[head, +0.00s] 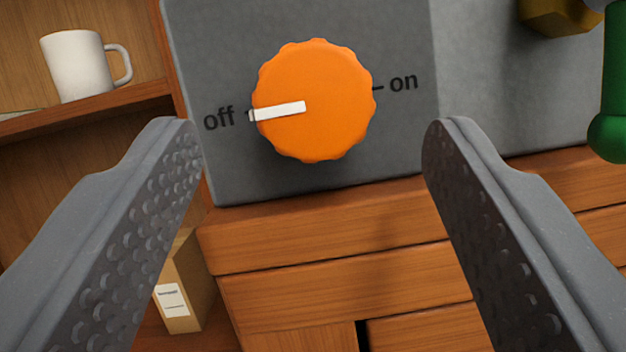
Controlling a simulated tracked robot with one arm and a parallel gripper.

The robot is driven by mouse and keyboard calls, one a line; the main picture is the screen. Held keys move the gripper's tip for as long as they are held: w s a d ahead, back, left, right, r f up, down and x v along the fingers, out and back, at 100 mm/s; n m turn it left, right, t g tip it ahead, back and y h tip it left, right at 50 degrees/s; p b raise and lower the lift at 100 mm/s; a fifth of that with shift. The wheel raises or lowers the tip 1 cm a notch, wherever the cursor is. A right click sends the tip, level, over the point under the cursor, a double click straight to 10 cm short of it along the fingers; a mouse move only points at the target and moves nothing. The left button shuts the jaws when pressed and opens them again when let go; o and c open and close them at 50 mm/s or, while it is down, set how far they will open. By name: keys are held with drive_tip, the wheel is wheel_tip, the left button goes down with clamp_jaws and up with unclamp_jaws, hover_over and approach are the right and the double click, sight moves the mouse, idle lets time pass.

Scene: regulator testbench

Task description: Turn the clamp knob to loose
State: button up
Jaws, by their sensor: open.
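An orange knob (330,125) with a scalloped edge sits on the front of a grey panel (230,60). Its white pointer bar (278,111) points left at the "off" label (219,118). An "on" label (404,82) stands to its right. No "loose" marking shows here. My gripper (312,135) is open, with one textured finger at the left and one at the right. The knob appears between the fingertips, and neither finger is seen touching it. The gap in depth between fingertips and knob is hard to tell.
A green handle (609,85) and a brass-coloured part (560,14) are at the upper right. A white mug (78,65) stands on a wooden shelf (130,97) at the left. A cardboard box (187,285) is below it. A wooden bench (330,265) with drawers lies under the panel.

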drive_tip(key=v, duration=1.1)
drive_tip(key=shift+w+f, duration=0.1)
drive_tip(key=shift+w, duration=0.05)
